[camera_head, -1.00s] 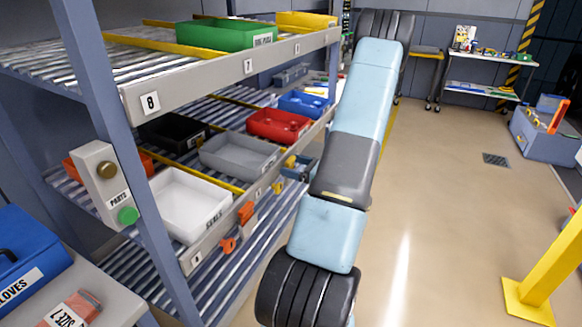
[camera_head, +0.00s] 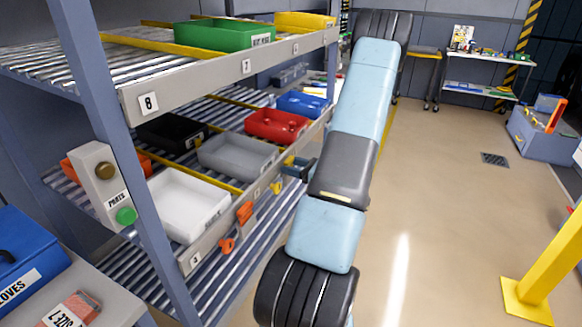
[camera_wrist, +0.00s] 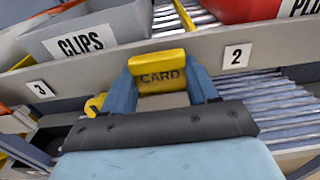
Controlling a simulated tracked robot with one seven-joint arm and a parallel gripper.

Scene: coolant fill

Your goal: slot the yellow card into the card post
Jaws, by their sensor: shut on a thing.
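In the wrist view, my gripper (camera_wrist: 162,84) is shut on a yellow card (camera_wrist: 162,78) marked CARD, with a blue finger on each side of it. The card is in front of the rack's grey rail, between the labels 3 and 2. I cannot tell whether it touches the rail. In the head view, my gripper (camera_head: 299,168) is small beside the rack and partly hidden by my arm, with a bit of yellow at it. I cannot make out the card post in either view.
The rack holds a white bin (camera_head: 185,205), a grey CLIPS bin (camera_head: 238,155) and a red bin (camera_head: 276,125). Orange parts (camera_head: 245,212) hang on its front rail. A yellow post (camera_head: 545,270) stands at right. The floor between is clear.

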